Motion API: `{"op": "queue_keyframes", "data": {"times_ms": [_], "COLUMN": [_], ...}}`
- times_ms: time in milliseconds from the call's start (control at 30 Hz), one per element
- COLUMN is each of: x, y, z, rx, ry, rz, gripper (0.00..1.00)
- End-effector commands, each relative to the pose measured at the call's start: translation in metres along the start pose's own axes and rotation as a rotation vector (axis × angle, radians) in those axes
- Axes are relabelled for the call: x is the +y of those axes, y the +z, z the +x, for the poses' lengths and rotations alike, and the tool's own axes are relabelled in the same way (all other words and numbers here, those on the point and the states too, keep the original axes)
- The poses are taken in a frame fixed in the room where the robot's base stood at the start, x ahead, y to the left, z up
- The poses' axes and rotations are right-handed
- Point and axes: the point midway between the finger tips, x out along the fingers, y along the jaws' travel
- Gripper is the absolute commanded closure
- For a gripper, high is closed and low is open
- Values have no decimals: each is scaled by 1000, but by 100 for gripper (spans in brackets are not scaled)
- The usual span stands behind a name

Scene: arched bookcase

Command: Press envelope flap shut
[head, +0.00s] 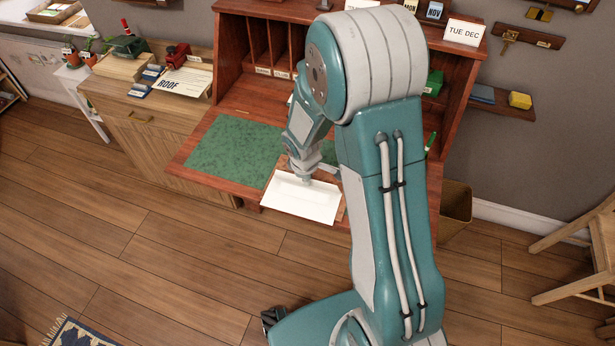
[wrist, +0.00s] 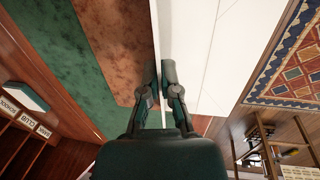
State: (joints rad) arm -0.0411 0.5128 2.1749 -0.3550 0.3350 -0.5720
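In the head view, a white envelope (head: 300,199) lies flat near the front edge of the desk's fold-down writing surface, and its flap cannot be told apart clearly. My gripper (head: 304,178) points down at its back edge, partly blending with the white paper. In the wrist view, the envelope (wrist: 205,45) fills the area right of the fingers, with thin crease lines and a pale long edge.
A green blotter (head: 236,145) lies left of the envelope on the writing surface. The desk's upright slots (head: 262,45) stand behind. A wooden cabinet (head: 150,115) stands to the left, and a bin (head: 456,208) to the right.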

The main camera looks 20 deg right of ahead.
Motion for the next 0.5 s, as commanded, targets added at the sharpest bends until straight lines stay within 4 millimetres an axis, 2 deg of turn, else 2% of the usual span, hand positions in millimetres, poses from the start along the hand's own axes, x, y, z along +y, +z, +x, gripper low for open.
{"op": "queue_keyframes", "data": {"times_ms": [367, 400, 467, 500], "x": [-1, -1, -1, -1], "y": [-1, -1, -1, -1], "z": [0, 0, 0, 0], "rx": [5, 5, 5, 5], "ry": [11, 11, 11, 11], "rz": [1, 1, 1, 1], "gripper": [100, 93, 66, 61]}}
